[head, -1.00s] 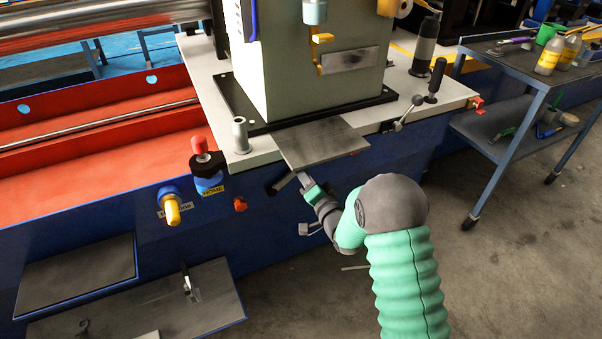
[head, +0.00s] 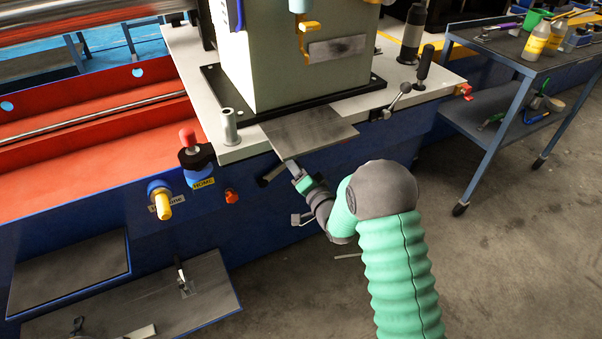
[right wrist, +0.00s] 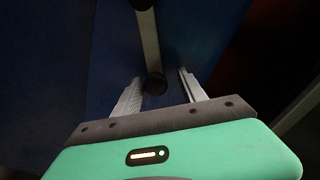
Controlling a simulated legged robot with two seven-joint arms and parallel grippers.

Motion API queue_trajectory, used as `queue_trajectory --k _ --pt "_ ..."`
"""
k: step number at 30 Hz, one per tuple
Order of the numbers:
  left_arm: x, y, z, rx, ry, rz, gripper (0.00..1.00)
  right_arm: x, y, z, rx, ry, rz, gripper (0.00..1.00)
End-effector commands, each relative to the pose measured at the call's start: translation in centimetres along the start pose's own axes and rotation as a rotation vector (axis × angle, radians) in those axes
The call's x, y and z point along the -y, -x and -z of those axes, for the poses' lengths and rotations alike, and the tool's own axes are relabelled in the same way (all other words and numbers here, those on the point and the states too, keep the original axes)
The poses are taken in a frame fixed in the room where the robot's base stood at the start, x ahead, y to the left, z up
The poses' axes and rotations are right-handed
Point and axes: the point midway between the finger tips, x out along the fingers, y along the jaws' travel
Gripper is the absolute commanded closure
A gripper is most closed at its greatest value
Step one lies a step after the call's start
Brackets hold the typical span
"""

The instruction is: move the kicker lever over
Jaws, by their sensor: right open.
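A metal lever arm (right wrist: 146,35) comes down from the top of the right wrist view and ends in a dark round knob (right wrist: 155,84). I take it for the kicker lever. My right gripper (right wrist: 158,92) is open, with one finger on each side of the knob; I cannot tell whether either finger touches it. In the head view my right gripper (head: 293,172) is just below the grey plate (head: 308,130) at the machine's front. A dark bar (head: 273,174) shows beside it, and the knob is hidden there. My left gripper is not in view.
A chrome lever with a ball end (head: 400,97) and a black-handled lever (head: 424,68) stand to the right on the machine bed. A red knob (head: 188,138) and a yellow knob (head: 164,207) are at left. A blue cart (head: 485,110) stands right. The floor between is open.

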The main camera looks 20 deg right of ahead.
Motion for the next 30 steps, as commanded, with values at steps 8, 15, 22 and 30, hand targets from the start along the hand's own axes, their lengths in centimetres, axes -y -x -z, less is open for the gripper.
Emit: queue_trajectory --k 8,15,22,30 --pt "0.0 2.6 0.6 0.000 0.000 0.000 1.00 0.3 6.2 0.3 0.000 -0.004 -0.007 0.51" --pt "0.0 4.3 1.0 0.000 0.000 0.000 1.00 0.0 13.0 0.2 0.001 -0.003 -0.007 0.51" --pt "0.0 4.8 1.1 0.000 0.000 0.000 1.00 -0.1 16.3 0.0 0.000 -0.002 -0.003 0.51" --pt "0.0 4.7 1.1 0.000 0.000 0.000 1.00 -0.1 16.5 -0.1 0.001 -0.001 -0.002 0.51"
